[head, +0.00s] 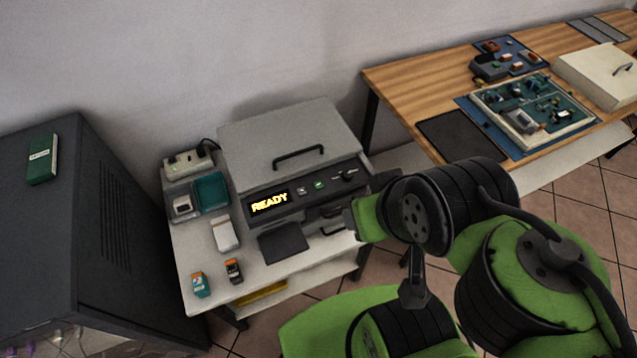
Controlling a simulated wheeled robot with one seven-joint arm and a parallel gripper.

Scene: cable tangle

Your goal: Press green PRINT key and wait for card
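The printer (290,140) is a grey box with a lid handle, standing on a small white table in the head view. Its dark front panel has a lit display (269,202) reading READY in yellow. The green PRINT key (319,185) sits on this panel, right of a small grey key (301,190). A dark knob or lever is further right. No card can be made out. My green and black arm reaches in from the lower right, its front part close to the printer's right side. My gripper's fingers cannot be made out, so their opening is not visible.
A black pad (283,243) lies before the printer. Two small bottles, a white item (225,234) and a teal tray (211,192) are at the left. A dark cabinet (60,220) stands left. A wooden bench (415,80) with electronics is at the right.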

